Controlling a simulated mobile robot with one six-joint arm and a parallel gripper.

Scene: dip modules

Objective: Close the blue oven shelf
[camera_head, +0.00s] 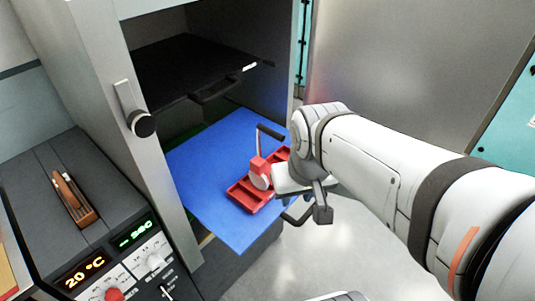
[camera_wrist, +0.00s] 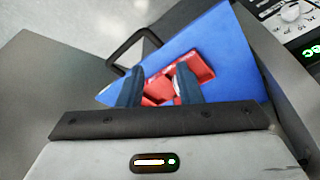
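The blue oven shelf (camera_head: 213,165) is pulled out of the grey oven cabinet (camera_head: 165,155). A red tray-like fixture (camera_head: 250,195) with a dark lever (camera_head: 268,131) rests on it. In the wrist view the blue shelf (camera_wrist: 222,52) shows behind the fingers, with a black loop handle (camera_wrist: 128,42) at its edge. My gripper (camera_wrist: 160,78) is open, its two dark fingers apart, with the red fixture (camera_wrist: 202,66) seen behind them. No object is visibly gripped. In the head view my wrist is over the shelf's right side and its fingertips are hard to make out.
Above the blue shelf is a black shelf (camera_head: 190,72) with its own handle. A control panel with displays (camera_head: 85,270) and knobs stands at left. A black knob (camera_head: 142,123) sits on the cabinet's front post. Floor at the lower middle is clear.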

